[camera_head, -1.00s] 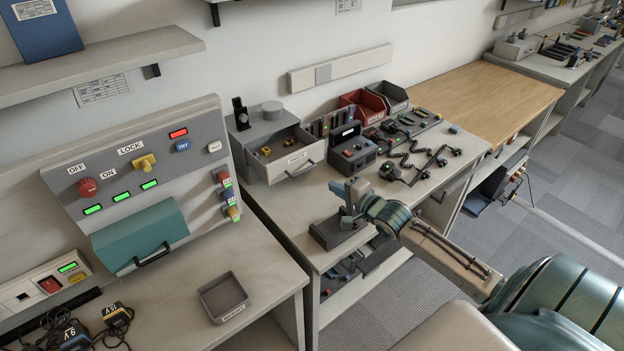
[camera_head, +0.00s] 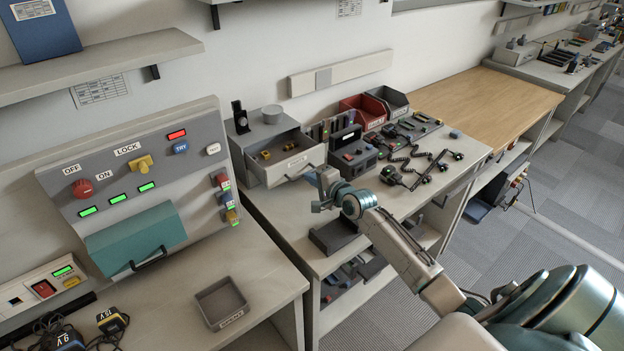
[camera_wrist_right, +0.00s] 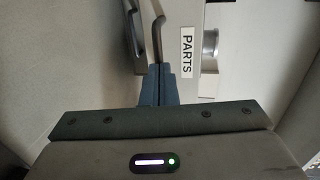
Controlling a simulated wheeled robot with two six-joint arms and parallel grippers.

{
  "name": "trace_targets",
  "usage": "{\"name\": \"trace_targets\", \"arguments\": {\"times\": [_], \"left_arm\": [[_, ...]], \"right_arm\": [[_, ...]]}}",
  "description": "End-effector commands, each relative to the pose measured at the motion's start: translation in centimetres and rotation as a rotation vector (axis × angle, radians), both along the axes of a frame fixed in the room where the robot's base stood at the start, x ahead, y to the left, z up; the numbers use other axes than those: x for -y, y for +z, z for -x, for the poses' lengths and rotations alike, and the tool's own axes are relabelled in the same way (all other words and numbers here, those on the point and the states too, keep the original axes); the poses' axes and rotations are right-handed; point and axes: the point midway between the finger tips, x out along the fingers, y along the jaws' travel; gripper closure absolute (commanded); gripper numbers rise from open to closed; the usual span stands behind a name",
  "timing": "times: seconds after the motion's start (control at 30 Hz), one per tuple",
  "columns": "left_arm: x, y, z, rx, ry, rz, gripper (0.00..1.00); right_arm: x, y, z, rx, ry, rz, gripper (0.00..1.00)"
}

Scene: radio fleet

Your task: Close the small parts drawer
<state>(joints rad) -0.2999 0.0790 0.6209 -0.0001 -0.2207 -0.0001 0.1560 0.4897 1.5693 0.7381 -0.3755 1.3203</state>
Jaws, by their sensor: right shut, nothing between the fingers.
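The small parts drawer (camera_head: 280,174) sticks out open from its grey cabinet, with a few small yellowish parts inside. My right gripper (camera_head: 313,183) is shut and empty, close in front of the drawer front. In the right wrist view its fingertips (camera_wrist_right: 160,72) are together beside the label, right by the handle's end; I cannot tell whether they touch. My left gripper is not in view.
A dark block-like stand (camera_head: 333,237) is on the bench below my right gripper. A grey radio unit (camera_head: 352,155), red and grey bins and several radios stand right of the drawer. A control panel (camera_head: 130,165) stands to the left.

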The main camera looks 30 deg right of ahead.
Motion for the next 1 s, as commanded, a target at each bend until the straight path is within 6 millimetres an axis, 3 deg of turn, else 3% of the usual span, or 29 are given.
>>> {"name": "trace_targets", "arguments": {"times": [0.27,0.8,1.0], "left_arm": [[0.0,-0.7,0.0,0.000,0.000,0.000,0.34],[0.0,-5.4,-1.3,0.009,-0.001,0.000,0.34],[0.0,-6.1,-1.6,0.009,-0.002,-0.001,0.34]], "right_arm": [[0.0,-0.2,-1.0,0.002,-0.002,-0.001,1.00],[-0.8,-0.4,-11.7,0.002,-0.002,-0.002,1.00],[-1.1,-0.2,-13.7,0.001,0.000,0.000,1.00]]}}
